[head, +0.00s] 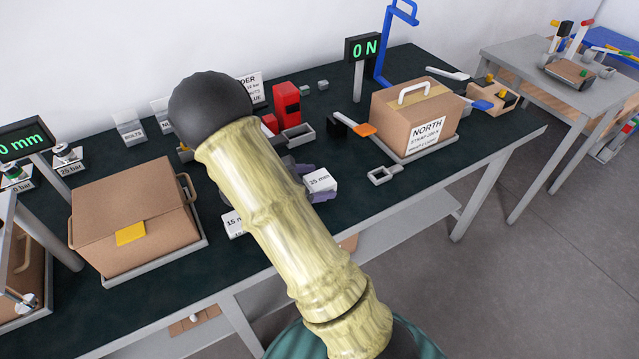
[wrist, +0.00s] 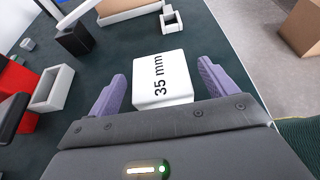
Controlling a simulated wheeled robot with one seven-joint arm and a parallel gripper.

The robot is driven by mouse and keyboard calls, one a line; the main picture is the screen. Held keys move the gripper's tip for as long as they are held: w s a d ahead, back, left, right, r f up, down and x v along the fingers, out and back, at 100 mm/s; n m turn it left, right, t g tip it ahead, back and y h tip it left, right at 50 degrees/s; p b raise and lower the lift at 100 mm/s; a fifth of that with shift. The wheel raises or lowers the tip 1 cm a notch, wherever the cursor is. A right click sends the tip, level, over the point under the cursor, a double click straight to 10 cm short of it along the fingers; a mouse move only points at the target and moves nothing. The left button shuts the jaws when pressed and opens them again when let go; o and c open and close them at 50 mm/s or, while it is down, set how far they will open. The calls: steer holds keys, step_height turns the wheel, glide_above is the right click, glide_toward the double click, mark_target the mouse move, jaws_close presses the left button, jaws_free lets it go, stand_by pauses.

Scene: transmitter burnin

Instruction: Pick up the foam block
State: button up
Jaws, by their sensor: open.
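The foam block may be the white block marked "35 mm" (wrist: 162,80); its material cannot be told. In the wrist view it sits on the dark green bench top between the two purple fingers of my gripper (wrist: 160,88). The fingers are open, one on each side, with a small gap visible at each. In the head view the white block (head: 320,181) shows beside the purple fingers, and my arm hides much of the gripper. Another white block marked "15" (head: 234,224) lies to the left, partly hidden by my arm.
A cardboard box marked "NORTH" (head: 418,112) stands on a tray to the right. A larger cardboard box (head: 132,218) stands at the left. A grey open bin (wrist: 50,89), a red device (head: 287,103) and a black block (wrist: 75,39) are near the gripper.

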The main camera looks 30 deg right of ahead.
mark_target(321, 179)
steer(key=shift+x, duration=1.1)
steer(key=shift+w, duration=0.1)
steer(key=c, duration=1.1)
steer(key=shift+o, duration=0.2)
step_height(321, 179, up, 10)
steer(key=shift+p, duration=0.5)
steer(key=shift+a, duration=0.1)
